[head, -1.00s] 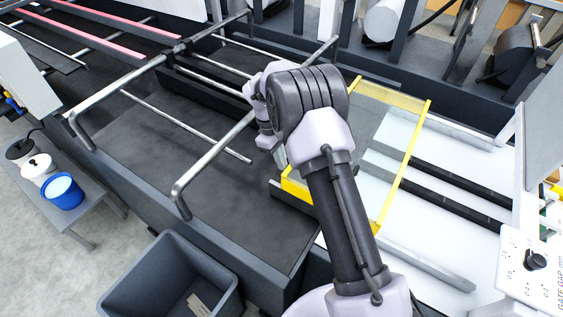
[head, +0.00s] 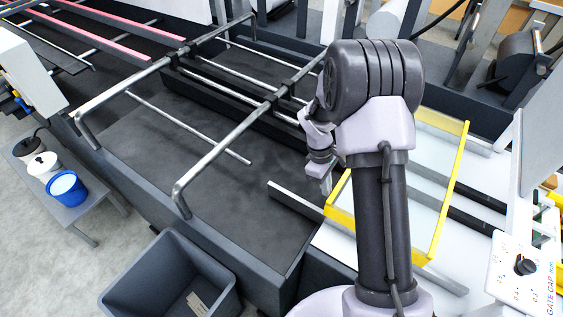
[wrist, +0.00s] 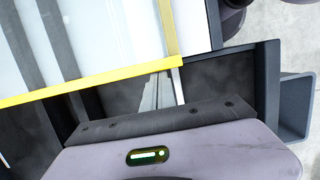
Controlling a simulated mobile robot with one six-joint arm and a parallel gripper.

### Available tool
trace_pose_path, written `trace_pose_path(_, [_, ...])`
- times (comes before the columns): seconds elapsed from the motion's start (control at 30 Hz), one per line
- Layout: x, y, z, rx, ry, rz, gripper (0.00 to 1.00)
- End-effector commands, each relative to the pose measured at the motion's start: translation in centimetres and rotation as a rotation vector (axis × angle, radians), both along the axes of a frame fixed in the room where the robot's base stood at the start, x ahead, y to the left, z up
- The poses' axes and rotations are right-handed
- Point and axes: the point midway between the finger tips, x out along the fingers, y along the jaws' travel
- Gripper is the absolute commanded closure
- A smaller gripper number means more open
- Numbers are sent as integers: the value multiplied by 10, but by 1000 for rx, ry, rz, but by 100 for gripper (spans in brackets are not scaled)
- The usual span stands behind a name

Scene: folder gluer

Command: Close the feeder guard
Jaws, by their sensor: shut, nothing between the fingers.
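The feeder guard is a clear panel in a yellow frame (head: 447,200) over the white bed at the right of the head view. My arm hides its middle. In the wrist view its yellow edge (wrist: 90,82) runs across the picture, just beyond my gripper's body. My gripper (head: 326,186) points down beside the guard's left yellow edge in the head view, fingers shut and empty. I cannot tell whether it touches the frame. The fingertips are not clear in the wrist view.
Steel bars (head: 225,143) stand over the dark feeder bed at the left. A grey bin (head: 170,280) is in front. A gate gap panel (head: 523,275) stands at the right. A blue bucket (head: 67,190) sits on a side table.

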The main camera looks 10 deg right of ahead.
Motion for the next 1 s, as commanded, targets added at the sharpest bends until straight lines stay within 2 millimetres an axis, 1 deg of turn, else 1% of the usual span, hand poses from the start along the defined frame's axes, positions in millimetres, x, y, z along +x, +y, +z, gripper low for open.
trace_pose_path(0.03, [-12,-12,2,1,2,-5,100])
trace_pose_path(0.1, [-28,-27,1,0,3,-6,100])
trace_pose_path(0.2, [-48,-47,1,0,3,-4,100])
trace_pose_path(0.33, [-69,-68,1,0,2,-3,100])
trace_pose_path(0.5, [-89,-88,0,0,2,-2,100])
trace_pose_path(0.7, [-100,-99,0,0,1,-1,100])
trace_pose_path(1.0, [-103,-102,0,-1,3,0,100])
